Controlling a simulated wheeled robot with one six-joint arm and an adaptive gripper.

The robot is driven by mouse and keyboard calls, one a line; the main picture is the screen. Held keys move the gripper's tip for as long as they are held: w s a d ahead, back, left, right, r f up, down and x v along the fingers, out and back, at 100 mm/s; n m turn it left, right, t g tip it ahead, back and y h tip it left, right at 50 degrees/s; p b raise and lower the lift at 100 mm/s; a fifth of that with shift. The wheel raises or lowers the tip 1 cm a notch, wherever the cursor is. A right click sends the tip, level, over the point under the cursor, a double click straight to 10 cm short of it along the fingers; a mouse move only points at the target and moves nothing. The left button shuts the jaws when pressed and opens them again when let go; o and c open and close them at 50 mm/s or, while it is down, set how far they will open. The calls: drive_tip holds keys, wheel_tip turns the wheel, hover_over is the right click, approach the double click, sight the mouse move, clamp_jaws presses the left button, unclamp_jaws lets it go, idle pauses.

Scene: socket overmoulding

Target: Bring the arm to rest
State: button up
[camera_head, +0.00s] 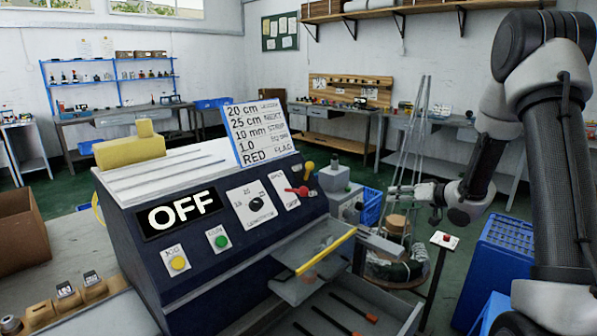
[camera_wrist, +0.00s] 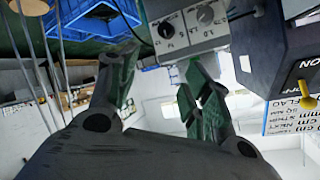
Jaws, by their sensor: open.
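My arm comes in from the right in the head view and bends down. My gripper (camera_head: 396,190) is at its end, pointing left beside the grey boxes at the machine's right side. In the wrist view my gripper (camera_wrist: 165,62) has its two dark green fingers apart with nothing between them. The wrist view looks upside down. The dark machine (camera_head: 190,280) has a display (camera_head: 180,213) reading OFF. A grey box with dials (camera_wrist: 190,30) shows ahead of the fingers in the wrist view.
A thin stand with a red button (camera_head: 445,239) is below my forearm. Wires (camera_head: 415,130) rise behind the gripper. Blue crates (camera_head: 500,255) stand at right. Workbenches line the walls.

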drive_tip(key=s+d+r+g+h, duration=0.1)
drive_tip(key=s+d+r+h, duration=0.3)
drive_tip(key=s+r, duration=0.35)
drive_tip(key=s+d+r+g+h, duration=0.1)
drive_tip(key=s+d+r+h, duration=0.25)
drive_tip(key=s+r, duration=0.45)
drive_tip(key=s+a+g, duration=0.2)
drive_tip(key=s+a, duration=0.1)
drive_tip(key=s, duration=1)
drive_tip(key=s+a+r+g, duration=0.1)
drive_tip(key=s+a+g, duration=0.1)
drive_tip(key=s, duration=1.1)
drive_tip(key=shift+a+g+y, duration=0.35)
drive_tip(key=shift+a+g, duration=0.05)
drive_tip(key=shift+a, duration=0.35)
